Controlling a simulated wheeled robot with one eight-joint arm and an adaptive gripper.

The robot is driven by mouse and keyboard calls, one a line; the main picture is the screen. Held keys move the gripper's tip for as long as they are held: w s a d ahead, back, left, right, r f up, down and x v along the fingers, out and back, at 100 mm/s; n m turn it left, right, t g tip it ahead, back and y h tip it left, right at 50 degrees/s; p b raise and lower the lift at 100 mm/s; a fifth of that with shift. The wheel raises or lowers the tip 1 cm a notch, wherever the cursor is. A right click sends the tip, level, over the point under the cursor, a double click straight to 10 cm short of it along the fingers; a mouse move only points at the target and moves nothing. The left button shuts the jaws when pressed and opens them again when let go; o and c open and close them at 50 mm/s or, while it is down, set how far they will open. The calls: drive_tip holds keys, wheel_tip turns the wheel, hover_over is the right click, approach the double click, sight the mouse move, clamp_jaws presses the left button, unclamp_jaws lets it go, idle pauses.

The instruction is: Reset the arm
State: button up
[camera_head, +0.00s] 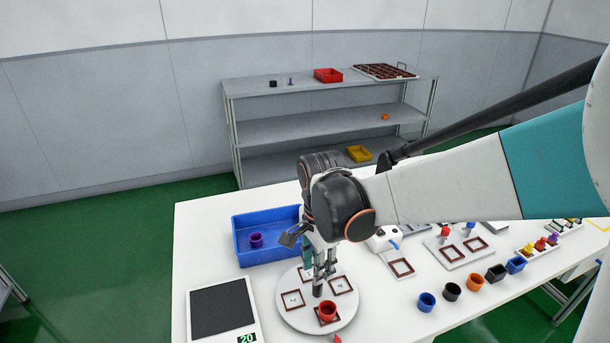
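My arm comes in from the right edge and reaches over the white table (195,222). My gripper (322,284) points down just above the round white plate (290,313). It is too small here, and partly turned away, to tell if its fingers are open or shut. A red pot (327,311) sits on the plate in a brown square outline, just in front of the fingers. I cannot tell whether they touch it. My wrist and forearm hide the middle of the table.
A blue bin (246,262) holding a purple pot (256,240) stands left of my gripper. A scale (222,310) reading 20 is at the front left. Several coloured pots (427,302) line the front right. A grey shelf (275,130) stands behind.

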drive_tip(key=shift+d+r, duration=0.2)
drive_tip(key=shift+d, duration=0.05)
drive_tip(key=s+d+r+n+t, duration=0.7)
drive_tip(key=s+d+r+n, duration=0.3)
drive_tip(key=s+d+n, duration=0.2)
drive_tip(key=shift+s+d+n, duration=0.4)
drive_tip(key=shift+d+n, duration=0.1)
drive_tip(key=shift+d, duration=0.45)
